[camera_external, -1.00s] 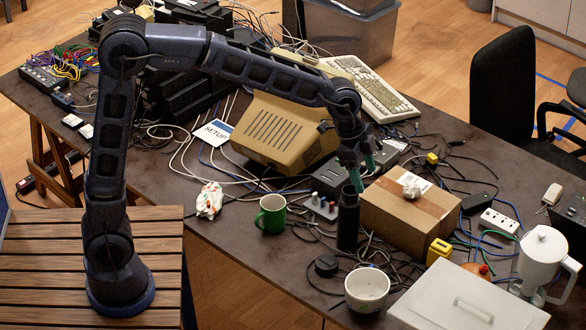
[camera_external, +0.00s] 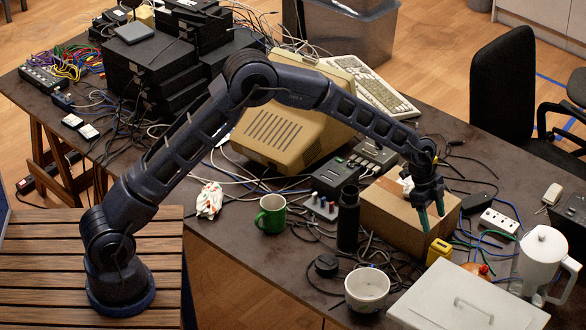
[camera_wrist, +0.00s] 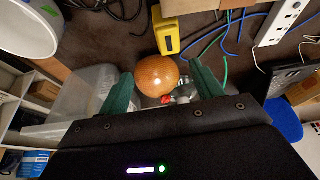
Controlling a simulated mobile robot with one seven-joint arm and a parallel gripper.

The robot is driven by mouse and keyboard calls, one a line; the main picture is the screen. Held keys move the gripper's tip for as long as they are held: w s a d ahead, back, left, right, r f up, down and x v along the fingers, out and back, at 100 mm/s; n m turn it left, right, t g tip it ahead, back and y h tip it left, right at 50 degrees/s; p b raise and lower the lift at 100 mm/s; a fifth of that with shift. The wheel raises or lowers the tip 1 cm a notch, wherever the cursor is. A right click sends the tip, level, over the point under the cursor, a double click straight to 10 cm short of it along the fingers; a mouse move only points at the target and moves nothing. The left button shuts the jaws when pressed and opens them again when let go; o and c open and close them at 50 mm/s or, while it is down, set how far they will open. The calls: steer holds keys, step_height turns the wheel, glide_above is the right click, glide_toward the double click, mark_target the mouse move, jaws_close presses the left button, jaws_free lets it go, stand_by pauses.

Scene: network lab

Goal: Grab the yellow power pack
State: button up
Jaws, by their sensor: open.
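The yellow power pack (camera_external: 438,252) stands on the dark table by the front right corner of the cardboard box. It has a dark panel on one face. In the wrist view the yellow pack (camera_wrist: 166,32) shows at the top centre, beyond my fingertips. My gripper (camera_external: 432,214) points down with its green fingers apart and empty. In the external view it appears just above the pack, over the box's right end. Nothing touches the pack that I can see.
The cardboard box (camera_external: 390,215) is left of the pack. A white power strip (camera_external: 499,221), blue and green cables and a white pitcher (camera_external: 543,262) are to the right. A pale lidded box (camera_external: 465,303) lies in front. A black bottle (camera_external: 348,220) stands left.

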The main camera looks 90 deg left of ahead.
mark_target(442, 253)
steer(key=shift+w+a+x, duration=0.1)
steer(key=shift+a+x, duration=0.2)
steer(key=shift+x, duration=2.1)
steer(key=shift+w+a+x, duration=0.1)
steer(key=shift+a+x, duration=0.2)
steer(key=shift+x, duration=2.05)
steer(key=shift+w+a+x, duration=0.1)
steer(key=shift+a+x, duration=0.25)
steer(key=shift+x, duration=2.05)
steer(key=shift+f, duration=0.1)
steer(key=c, duration=1.3)
